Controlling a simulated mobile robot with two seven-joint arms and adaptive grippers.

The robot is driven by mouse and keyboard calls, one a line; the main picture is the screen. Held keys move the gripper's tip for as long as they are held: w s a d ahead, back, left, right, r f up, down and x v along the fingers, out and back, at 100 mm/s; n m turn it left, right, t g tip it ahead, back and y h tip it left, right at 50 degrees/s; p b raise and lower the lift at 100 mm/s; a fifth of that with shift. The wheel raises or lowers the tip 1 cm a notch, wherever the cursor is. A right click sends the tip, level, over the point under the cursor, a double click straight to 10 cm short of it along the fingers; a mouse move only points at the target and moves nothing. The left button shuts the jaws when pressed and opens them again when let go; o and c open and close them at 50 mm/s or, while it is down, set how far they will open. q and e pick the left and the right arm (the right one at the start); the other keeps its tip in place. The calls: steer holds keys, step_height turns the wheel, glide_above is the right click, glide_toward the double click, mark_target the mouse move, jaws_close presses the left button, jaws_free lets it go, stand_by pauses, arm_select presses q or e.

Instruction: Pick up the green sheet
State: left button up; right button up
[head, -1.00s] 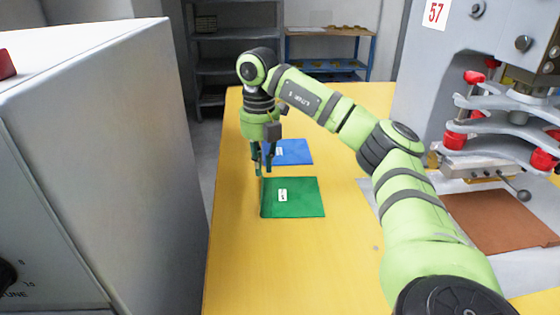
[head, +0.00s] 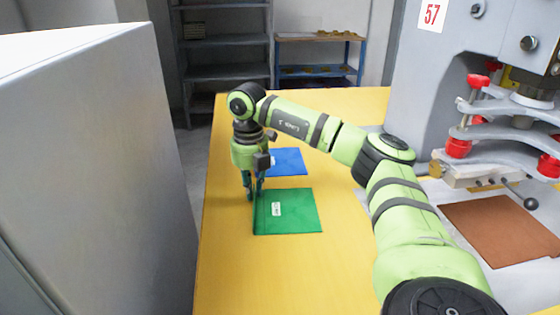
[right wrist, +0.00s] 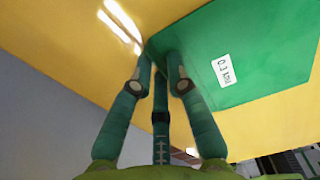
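The green sheet (head: 295,222) lies flat on the yellow table, with a small white label on it. My right gripper (head: 253,195) points down at the sheet's far left corner, with its fingers a little apart. In the right wrist view the fingertips (right wrist: 159,58) are at the corner of the green sheet (right wrist: 255,45), with a narrow gap between them. The fingers hide part of that corner, and I cannot tell whether they touch it. My left gripper is not in view.
A blue sheet (head: 288,162) lies behind the green one. A press (head: 500,120) marked 57 stands at the right, with a brown sheet (head: 505,230) below it. A grey cabinet (head: 100,170) stands at the left. The yellow table (head: 225,260) is clear in front.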

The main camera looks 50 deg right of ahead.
jaws_close()
steer(key=shift+r, duration=0.1)
